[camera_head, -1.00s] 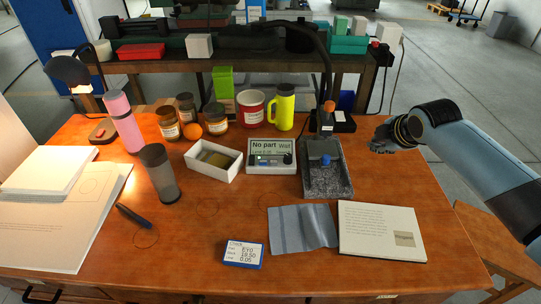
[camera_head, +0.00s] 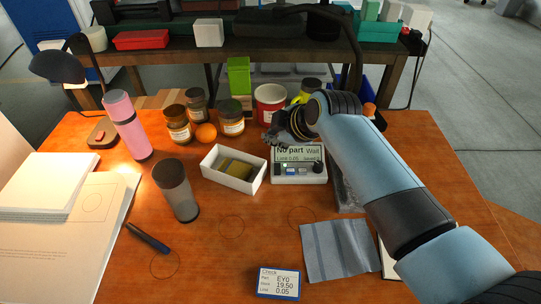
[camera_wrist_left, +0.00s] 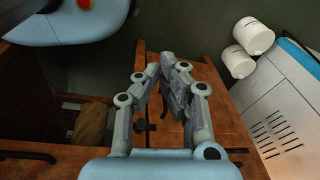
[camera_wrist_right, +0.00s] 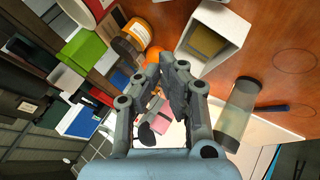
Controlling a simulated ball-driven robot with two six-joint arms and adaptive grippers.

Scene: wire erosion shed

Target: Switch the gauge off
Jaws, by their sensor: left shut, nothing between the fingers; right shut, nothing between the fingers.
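The gauge (camera_head: 299,165) is a small white box on the table in the head view. Its lit green screen reads "No part Wait" with a limit of 0.05. A lit spot and a dark knob sit on its front below the screen. My right gripper (camera_head: 277,134) is shut and empty, just above the gauge's top left edge and over part of the screen's top; I cannot tell if it touches. The right wrist view shows its closed fingers (camera_wrist_right: 172,68), without the gauge. My left gripper (camera_wrist_left: 172,75) is shut and empty in the left wrist view, outside the head view.
A white open box (camera_head: 228,174) stands left of the gauge. Jars (camera_head: 231,118), an orange (camera_head: 206,133) and a red tub (camera_head: 269,103) stand behind. A grey cloth (camera_head: 340,249) and a blue-edged card (camera_head: 278,282) lie in front. My right arm hides much of the right side.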

